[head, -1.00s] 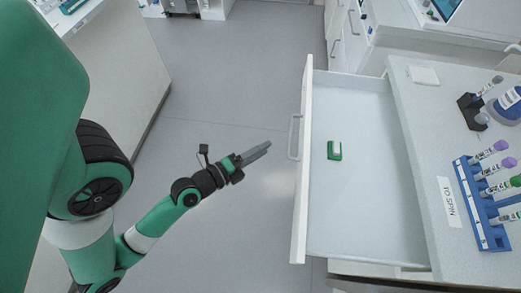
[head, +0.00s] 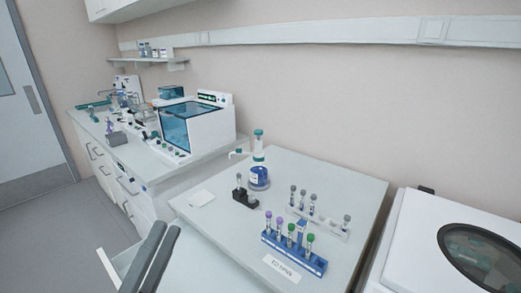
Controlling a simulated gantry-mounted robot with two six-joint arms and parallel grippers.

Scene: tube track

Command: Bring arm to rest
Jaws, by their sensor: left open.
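My left gripper (head: 163,232) shows at the bottom left of the head view, only as two long dark grey fingers. They point up with a narrow gap between them and nothing in it. The gripper is open. The rest of this arm is below the picture edge. The fingers appear in front of the near left side of the white workbench (head: 205,225), and I cannot tell how far from it they are. My right gripper is not in view.
On the bench stand a blue rack (head: 293,252) with several capped tubes, a pale rack (head: 318,222), a small black holder (head: 245,198) and a blue-labelled bottle (head: 259,177). A centrifuge (head: 455,255) stands at right. Grey floor (head: 95,215) lies open at left.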

